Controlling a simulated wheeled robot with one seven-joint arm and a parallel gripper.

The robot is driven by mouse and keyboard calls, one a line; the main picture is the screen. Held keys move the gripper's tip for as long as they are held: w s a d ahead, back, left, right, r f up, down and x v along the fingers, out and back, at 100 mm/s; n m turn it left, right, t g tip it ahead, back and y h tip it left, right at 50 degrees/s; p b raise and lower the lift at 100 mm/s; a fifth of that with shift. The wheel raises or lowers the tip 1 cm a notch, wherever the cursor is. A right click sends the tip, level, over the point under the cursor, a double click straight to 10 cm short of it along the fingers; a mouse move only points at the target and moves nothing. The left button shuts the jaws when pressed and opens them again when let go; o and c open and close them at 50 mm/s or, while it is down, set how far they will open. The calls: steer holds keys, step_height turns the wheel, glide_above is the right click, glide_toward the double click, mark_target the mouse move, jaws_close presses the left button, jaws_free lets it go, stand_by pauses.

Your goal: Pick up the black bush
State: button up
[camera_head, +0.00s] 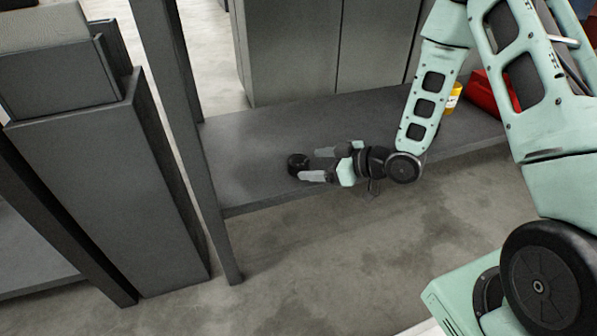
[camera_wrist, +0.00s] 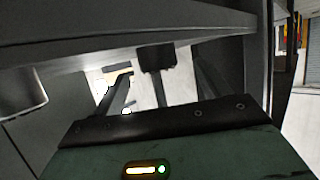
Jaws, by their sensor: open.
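The black bush (camera_head: 297,163) is a short, dark, round piece on the grey lower shelf (camera_head: 255,135) in the head view. My gripper (camera_head: 309,164) is open and low over the shelf, reaching in from the right. Its two pale fingers point left, and the bush is at their tips, with the lower fingertip close beside it. I cannot tell whether a finger touches it. In the wrist view a dark, block-like shape (camera_wrist: 157,58) appears between the fingers and looks to be the bush.
A dark upright post (camera_head: 178,110) stands left of the gripper, with a tall grey box (camera_head: 110,185) beyond it. A yellow container (camera_head: 452,98) and a red box (camera_head: 482,95) sit at the shelf's right end. The shelf around the bush is clear.

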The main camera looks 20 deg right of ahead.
mark_target(301, 161)
steer(key=b+x, duration=0.1)
steer(key=x, duration=0.2)
steer(key=b+x, duration=0.1)
steer(key=x, duration=0.3)
steer(key=shift+w+a+r+b, duration=0.1)
steer(key=shift+w+r+b, duration=0.05)
steer(key=shift+w+b, duration=0.15)
steer(key=shift+r, duration=0.1)
steer(key=c, duration=1.3)
